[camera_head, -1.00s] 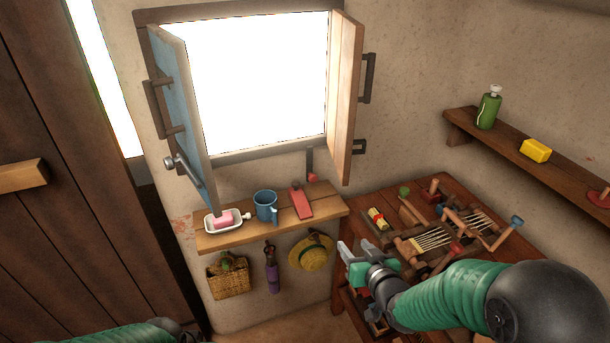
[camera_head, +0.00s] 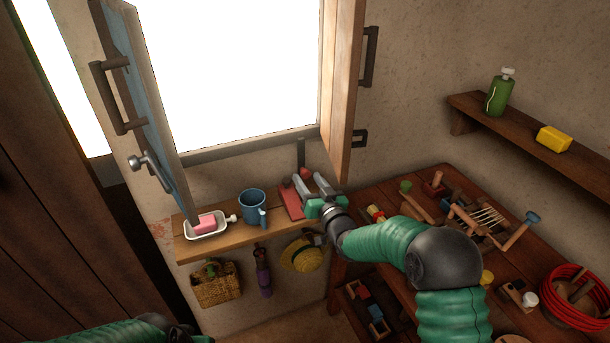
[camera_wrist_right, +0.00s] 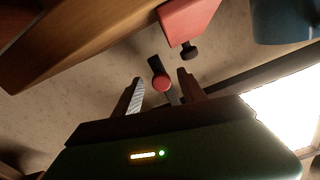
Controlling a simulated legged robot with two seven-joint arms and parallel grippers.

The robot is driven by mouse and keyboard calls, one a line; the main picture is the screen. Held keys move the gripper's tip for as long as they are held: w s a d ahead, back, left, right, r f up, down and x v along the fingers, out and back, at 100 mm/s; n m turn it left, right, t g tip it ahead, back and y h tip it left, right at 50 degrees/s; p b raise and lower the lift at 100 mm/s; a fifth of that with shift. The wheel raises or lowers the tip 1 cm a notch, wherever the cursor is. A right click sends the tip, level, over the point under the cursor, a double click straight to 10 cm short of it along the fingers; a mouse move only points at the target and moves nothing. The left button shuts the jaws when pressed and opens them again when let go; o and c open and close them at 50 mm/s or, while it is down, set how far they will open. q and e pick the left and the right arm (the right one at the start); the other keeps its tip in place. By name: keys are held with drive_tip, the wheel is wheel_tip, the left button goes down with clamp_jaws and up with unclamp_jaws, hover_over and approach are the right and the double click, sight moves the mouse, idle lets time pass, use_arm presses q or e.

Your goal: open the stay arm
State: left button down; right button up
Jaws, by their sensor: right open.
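The stay arm (camera_head: 301,153) looks to be the dark bar hanging below the window frame, with a red knob at its lower end. In the right wrist view its red knob (camera_wrist_right: 161,83) shows between the two fingers, but I cannot tell the depth between them. My right gripper (camera_head: 311,183) is open, just in front of the red knob and above the right part of the shelf. Its open fingers also show in the right wrist view (camera_wrist_right: 160,78). Only part of my left arm shows at the bottom left; its gripper is out of view.
The wooden shelf (camera_head: 190,250) holds a soap dish (camera_head: 193,232), a blue mug (camera_head: 252,205) and a red wedge-like piece (camera_head: 290,205). The open right shutter (camera_head: 345,100) stands close above my gripper. A cluttered workbench (camera_head: 375,190) is at right.

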sight(304, 162)
drive_tip(key=shift+x, duration=1.1)
drive_tip(key=shift+w+a, duration=0.1)
drive_tip(key=shift+w, duration=0.2)
drive_tip(key=shift+c, duration=0.2)
drive_tip(key=shift+s, duration=0.1)
clamp_jaws()
